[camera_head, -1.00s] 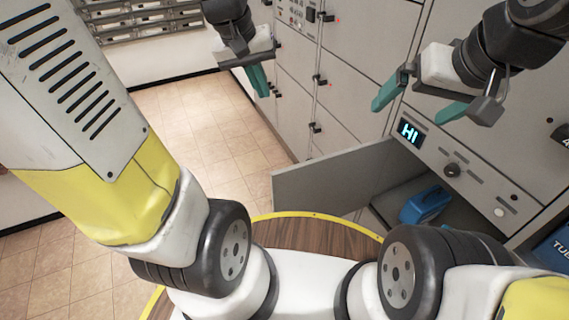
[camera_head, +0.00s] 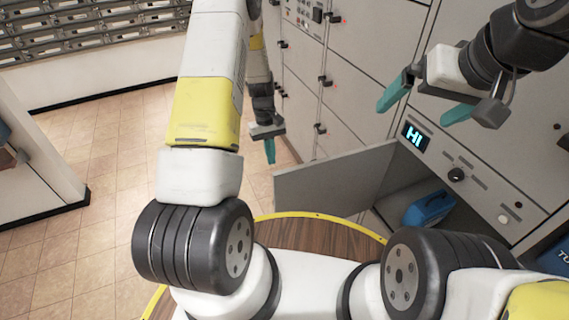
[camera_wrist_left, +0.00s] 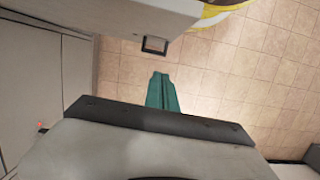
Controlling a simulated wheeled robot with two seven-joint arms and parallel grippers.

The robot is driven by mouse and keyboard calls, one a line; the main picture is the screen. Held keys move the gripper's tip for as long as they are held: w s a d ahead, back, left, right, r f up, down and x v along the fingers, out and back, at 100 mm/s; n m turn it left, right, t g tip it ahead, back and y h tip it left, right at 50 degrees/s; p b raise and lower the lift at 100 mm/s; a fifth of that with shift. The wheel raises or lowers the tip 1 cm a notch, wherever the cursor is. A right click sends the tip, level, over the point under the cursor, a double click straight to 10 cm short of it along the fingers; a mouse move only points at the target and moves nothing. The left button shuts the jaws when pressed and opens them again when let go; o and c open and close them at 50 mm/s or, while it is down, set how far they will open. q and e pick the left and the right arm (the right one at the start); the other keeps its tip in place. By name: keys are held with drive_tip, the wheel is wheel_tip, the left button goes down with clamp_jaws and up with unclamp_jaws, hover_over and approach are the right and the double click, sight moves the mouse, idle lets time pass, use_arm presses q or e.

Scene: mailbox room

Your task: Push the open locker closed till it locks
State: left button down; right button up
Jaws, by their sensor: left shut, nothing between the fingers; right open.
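The open locker door (camera_head: 335,180) is a grey panel swung out from the locker bank in the head view. The open locker compartment (camera_head: 395,205) holds a blue case (camera_head: 429,208). My left gripper (camera_head: 270,152) is shut and empty, just left of the door's outer edge and apparently apart from it. In the left wrist view its teal fingers (camera_wrist_left: 161,92) are together, below a pale panel edge (camera_wrist_left: 140,15) with a dark square latch frame (camera_wrist_left: 155,45). My right gripper (camera_head: 425,105) is open and empty, in front of the lockers above the open compartment.
A panel with a lit "HI" display (camera_head: 413,136) and knobs sits above the open compartment. Closed lockers (camera_head: 345,75) line the wall behind. Tiled floor (camera_head: 100,170) is free at left, beside a white partition (camera_head: 35,150).

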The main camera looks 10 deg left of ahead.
sight(278, 189)
use_arm(q)
drive_tip(key=s+d+f, duration=0.1)
drive_tip(key=f, duration=0.2)
drive_tip(key=s+d+f, duration=0.1)
drive_tip(key=s+f, duration=0.1)
drive_tip(key=f, duration=0.1)
drive_tip(key=s+d+f, duration=0.1)
drive_tip(key=s+f, duration=0.1)
drive_tip(key=f, duration=0.2)
drive_tip(key=shift+s+d, duration=0.2)
drive_tip(key=shift+s, duration=0.05)
